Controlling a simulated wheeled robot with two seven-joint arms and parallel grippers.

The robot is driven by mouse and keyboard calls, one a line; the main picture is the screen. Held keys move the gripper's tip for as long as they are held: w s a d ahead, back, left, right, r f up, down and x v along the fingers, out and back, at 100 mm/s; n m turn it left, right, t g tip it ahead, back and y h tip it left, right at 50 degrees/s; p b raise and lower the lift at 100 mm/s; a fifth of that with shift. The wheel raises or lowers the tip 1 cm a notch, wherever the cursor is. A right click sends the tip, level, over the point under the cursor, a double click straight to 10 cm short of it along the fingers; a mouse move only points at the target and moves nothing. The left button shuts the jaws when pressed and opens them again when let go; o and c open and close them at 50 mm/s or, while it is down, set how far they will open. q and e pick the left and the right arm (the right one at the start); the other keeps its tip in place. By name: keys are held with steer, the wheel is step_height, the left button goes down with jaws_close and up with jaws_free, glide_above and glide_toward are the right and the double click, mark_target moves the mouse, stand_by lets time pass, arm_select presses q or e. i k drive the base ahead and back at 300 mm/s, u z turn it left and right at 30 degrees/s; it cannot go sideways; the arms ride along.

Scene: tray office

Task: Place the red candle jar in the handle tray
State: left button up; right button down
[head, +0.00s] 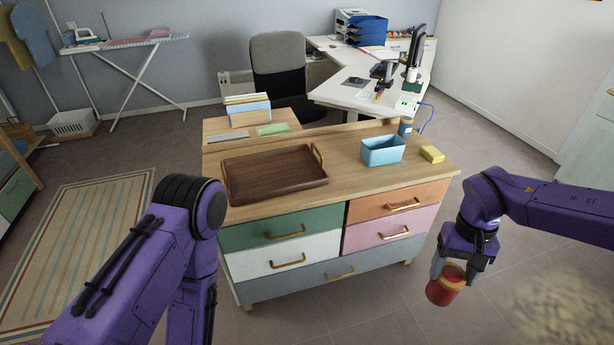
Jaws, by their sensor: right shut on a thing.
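The red candle jar (443,290) is held at the lower right of the head view, out in front of the dresser and lower than its top. My right gripper (458,268) points down and is shut on the jar; its fingers hide part of the jar's upper side. The handle tray (275,174) is dark brown wood with a handle at each end. It lies empty on the left part of the dresser top. My left arm comes in at the lower left, but its gripper is not in view.
The wooden dresser (345,198) also bears a light blue bin (382,151), a yellow block (432,154) and a blue jar (405,127) to the right of the tray. Bare top lies between tray and bin. Behind stand a grey chair (278,70) and a white desk (350,92).

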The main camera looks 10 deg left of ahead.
mark_target(267, 179)
steer(key=u, duration=0.7)
steer(key=i, duration=0.7)
steer(key=u, duration=0.75)
steer(key=i, duration=0.95)
steer(key=z, duration=0.3)
